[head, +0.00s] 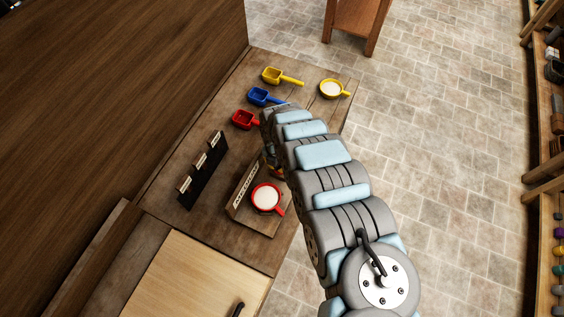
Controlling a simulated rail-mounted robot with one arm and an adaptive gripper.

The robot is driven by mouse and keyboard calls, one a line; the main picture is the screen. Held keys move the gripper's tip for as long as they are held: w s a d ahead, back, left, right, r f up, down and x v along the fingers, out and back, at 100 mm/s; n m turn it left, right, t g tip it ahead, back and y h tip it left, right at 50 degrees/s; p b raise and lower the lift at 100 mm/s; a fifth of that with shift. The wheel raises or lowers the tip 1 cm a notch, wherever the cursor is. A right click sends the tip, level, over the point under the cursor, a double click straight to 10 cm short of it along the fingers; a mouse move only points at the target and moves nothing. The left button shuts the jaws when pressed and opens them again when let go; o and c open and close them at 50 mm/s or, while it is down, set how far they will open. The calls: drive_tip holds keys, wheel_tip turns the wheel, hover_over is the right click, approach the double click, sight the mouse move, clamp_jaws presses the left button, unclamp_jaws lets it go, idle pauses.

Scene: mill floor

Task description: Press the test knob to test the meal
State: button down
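A wooden test stand (236,206) with a lettered sloping board is on the bench, below the end of my arm. A red-rimmed cup with a handle (266,197), filled with white meal, sits on the stand's base. I cannot make out the test knob; my arm covers the area behind the cup. My gripper (273,163) is mostly hidden behind my arm, pointing down near the board's upper end. Its fingers are not clear, so I cannot tell whether it is open or touching anything.
Yellow (271,76), blue (259,96) and red (243,119) scoops lie along the back of the bench. A yellow cup of white meal (332,89) stands at the far right corner. A black rack with labels (203,172) is on the left. Shelves (545,190) line the right.

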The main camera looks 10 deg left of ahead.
sight(278, 167)
idle(0.8)
wheel_tip(278, 167, up, 4)
drive_tip(key=p, duration=0.3)
drive_tip(key=shift+r+p, duration=0.1)
drive_tip(key=shift+p, duration=0.3)
drive_tip(key=shift+d+r, duration=0.1)
drive_tip(key=shift+r, duration=0.2)
wheel_tip(278, 167, up, 9)
drive_tip(key=p, duration=0.1)
drive_tip(key=shift+r, duration=0.1)
